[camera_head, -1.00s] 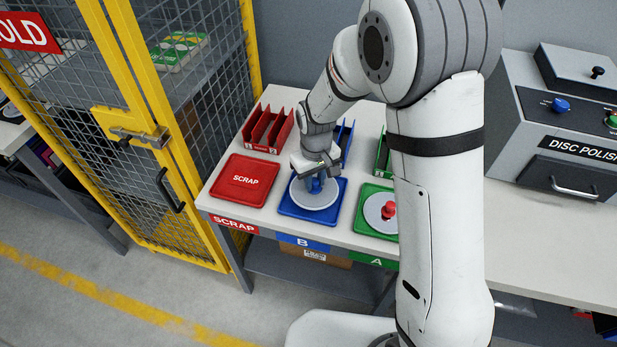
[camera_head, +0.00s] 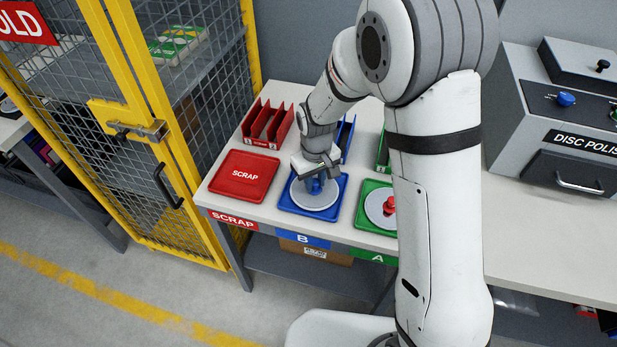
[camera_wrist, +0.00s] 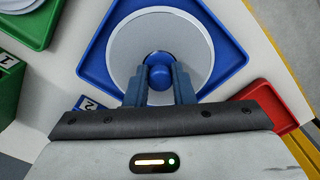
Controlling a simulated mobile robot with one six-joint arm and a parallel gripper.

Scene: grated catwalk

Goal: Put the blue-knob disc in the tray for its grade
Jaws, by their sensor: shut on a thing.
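The blue-knob disc (camera_head: 313,201) is a pale grey round plate with a blue knob. It lies within the blue tray (camera_head: 293,207) labelled B; whether it rests fully on the tray floor I cannot tell. My gripper (camera_wrist: 160,84) is shut on the blue knob, which also shows in the head view under my gripper (camera_head: 317,180). In the wrist view the disc (camera_wrist: 122,45) sits roughly centred inside the blue tray (camera_wrist: 93,67). The red SCRAP tray (camera_head: 244,176) is empty. The green tray (camera_head: 368,215) above the A label holds a disc with a red knob (camera_head: 389,205).
Red, blue and green racks stand behind the trays, including the red rack (camera_head: 267,126). A yellow-framed mesh cage (camera_head: 150,120) is at the left of the table. The disc polisher (camera_head: 570,130) stands at the right. Bare table (camera_head: 530,235) lies in front of it.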

